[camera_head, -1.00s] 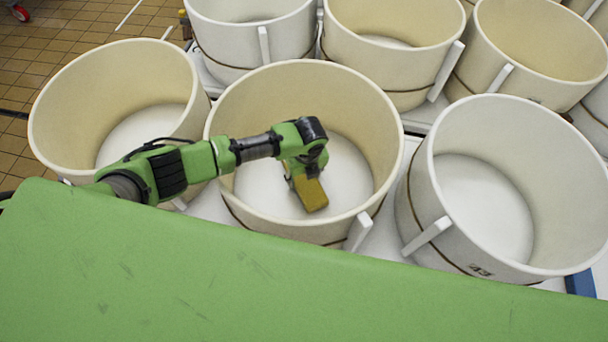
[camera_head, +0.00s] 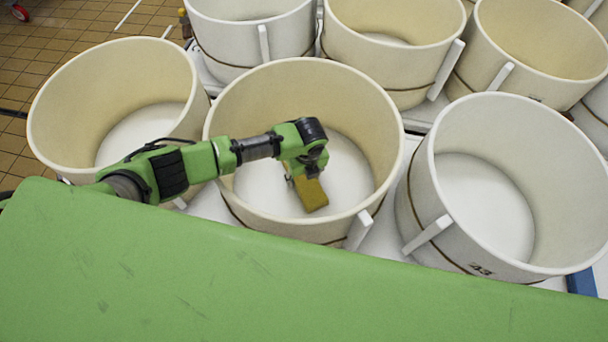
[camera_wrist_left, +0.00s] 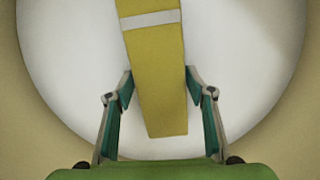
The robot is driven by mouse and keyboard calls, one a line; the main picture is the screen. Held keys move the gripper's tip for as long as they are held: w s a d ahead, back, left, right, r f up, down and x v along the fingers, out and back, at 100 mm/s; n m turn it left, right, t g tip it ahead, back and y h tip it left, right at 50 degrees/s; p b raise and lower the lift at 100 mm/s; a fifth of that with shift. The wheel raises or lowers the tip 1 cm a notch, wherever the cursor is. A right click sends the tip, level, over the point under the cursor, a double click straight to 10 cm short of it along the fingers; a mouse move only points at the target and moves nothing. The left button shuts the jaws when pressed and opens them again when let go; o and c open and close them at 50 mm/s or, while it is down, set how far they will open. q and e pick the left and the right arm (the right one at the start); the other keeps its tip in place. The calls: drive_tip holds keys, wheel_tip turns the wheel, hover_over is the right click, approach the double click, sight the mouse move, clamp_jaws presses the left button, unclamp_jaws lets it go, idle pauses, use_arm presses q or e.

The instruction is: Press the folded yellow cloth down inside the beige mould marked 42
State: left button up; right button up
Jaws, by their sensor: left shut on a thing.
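The folded yellow cloth (camera_head: 312,197) is a narrow block inside the middle beige mould (camera_head: 245,110). It also shows in the left wrist view (camera_wrist_left: 160,85), with a pale band across it, over the mould's white floor. My left gripper (camera_head: 302,178) reaches down inside this mould. In the left wrist view the gripper (camera_wrist_left: 158,88) is shut on the cloth, one finger on each side. I cannot tell whether the cloth touches the floor. No number is readable on this mould. My right gripper is not in view.
A mould marked 43 (camera_head: 413,200) stands at the right, another mould (camera_head: 60,110) at the left, and several more behind. The middle mould's rim surrounds my left wrist. A green surface (camera_head: 200,285) fills the foreground. Tiled floor (camera_head: 60,35) shows at the upper left.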

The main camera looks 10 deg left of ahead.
use_arm(q)
drive_tip(key=shift+s+f, duration=0.25)
drive_tip(key=shift+f, duration=0.05)
idle(1.0)
drive_tip(key=o, duration=1.2)
drive_tip(key=shift+o, duration=0.7)
drive_tip(key=shift+w, duration=0.25)
drive_tip(key=shift+r, duration=0.25)
wheel_tip(320, 180, up, 12)
drive_tip(key=s, duration=0.1)
drive_tip(key=shift+d+f, duration=0.25)
drive_tip(key=shift+d, duration=0.15)
drive_tip(key=shift+s+r, duration=0.1)
